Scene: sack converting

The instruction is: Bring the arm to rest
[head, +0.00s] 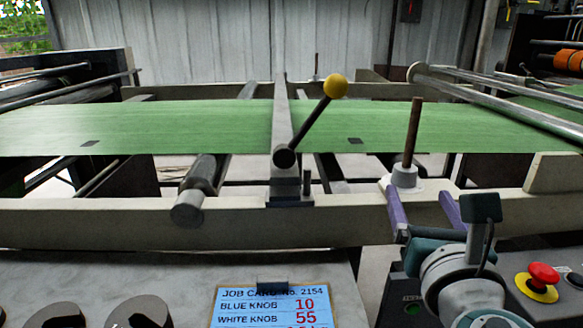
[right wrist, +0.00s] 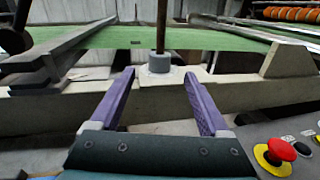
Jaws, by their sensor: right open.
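My right gripper (head: 418,190) is at the lower right of the head view. Its two purple fingers are spread apart with nothing between them. In the right wrist view the gripper (right wrist: 160,76) points at an upright brown rod (right wrist: 161,28), which rises from a grey collar (right wrist: 160,61) just beyond the fingertips, in line with the gap. In the head view the rod (head: 412,132) stands in its pale collar (head: 404,176) on the beam. I cannot tell the exact distance from the fingertips. My left gripper is not in view.
A yellow-balled lever (head: 312,122) leans right over a green web (head: 200,128). A pale beam (head: 120,222) crosses in front. A red emergency button (head: 543,273) sits close right of my arm. A blue job card (head: 268,306) and dark knobs (head: 140,312) are at the front.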

